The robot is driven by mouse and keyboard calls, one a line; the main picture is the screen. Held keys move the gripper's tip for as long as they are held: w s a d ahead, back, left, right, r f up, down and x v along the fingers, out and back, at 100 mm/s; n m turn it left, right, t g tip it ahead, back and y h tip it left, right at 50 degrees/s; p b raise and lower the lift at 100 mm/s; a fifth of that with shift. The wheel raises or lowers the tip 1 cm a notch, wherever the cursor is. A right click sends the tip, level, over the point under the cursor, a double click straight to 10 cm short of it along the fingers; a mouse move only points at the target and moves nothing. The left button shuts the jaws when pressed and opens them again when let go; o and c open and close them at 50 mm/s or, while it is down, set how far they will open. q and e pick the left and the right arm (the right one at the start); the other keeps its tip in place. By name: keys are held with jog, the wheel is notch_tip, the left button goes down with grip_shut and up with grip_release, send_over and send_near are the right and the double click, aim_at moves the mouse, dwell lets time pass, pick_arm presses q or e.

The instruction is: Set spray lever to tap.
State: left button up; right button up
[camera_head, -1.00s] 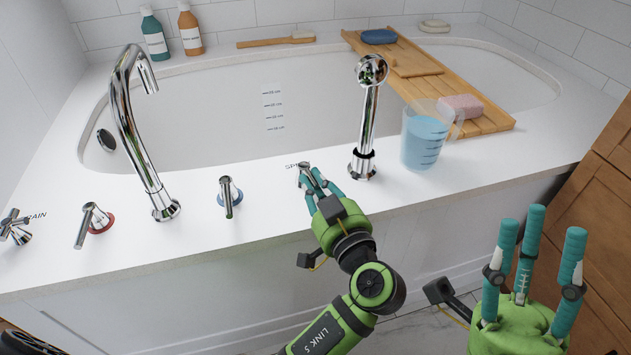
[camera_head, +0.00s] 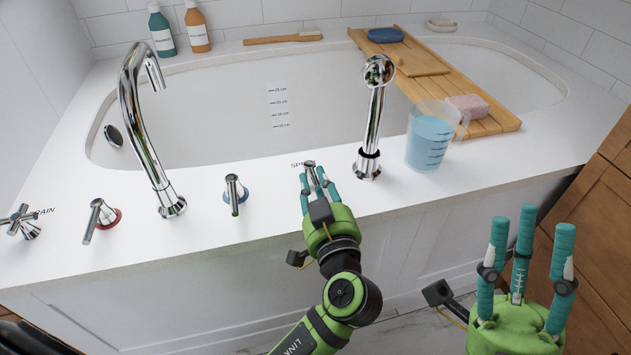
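The spray lever (camera_head: 309,166) is a small chrome handle on the white tub deck, beside lettering that starts "SP". My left gripper (camera_head: 313,180) reaches over the deck edge, its teal fingers around or just in front of the lever and hiding most of it. I cannot tell whether the fingers touch or grip it. The chrome tap spout (camera_head: 134,120) stands to the left, and the chrome hand spray (camera_head: 372,120) stands upright just right of the lever. My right gripper (camera_head: 525,235) is open and empty, fingers up, in front of the tub at the lower right.
A blue-ringed handle (camera_head: 234,190), a red-ringed handle (camera_head: 98,217) and a drain cross-handle (camera_head: 22,220) stand on the deck to the left. A jug of blue liquid (camera_head: 428,143) stands right of the hand spray. A wooden tray (camera_head: 490,125) spans the tub.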

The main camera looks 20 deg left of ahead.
pick_arm(q)
jog(key=v, duration=1.1)
jog(key=shift+s+d, duration=0.15)
jog(key=shift+s, duration=0.15)
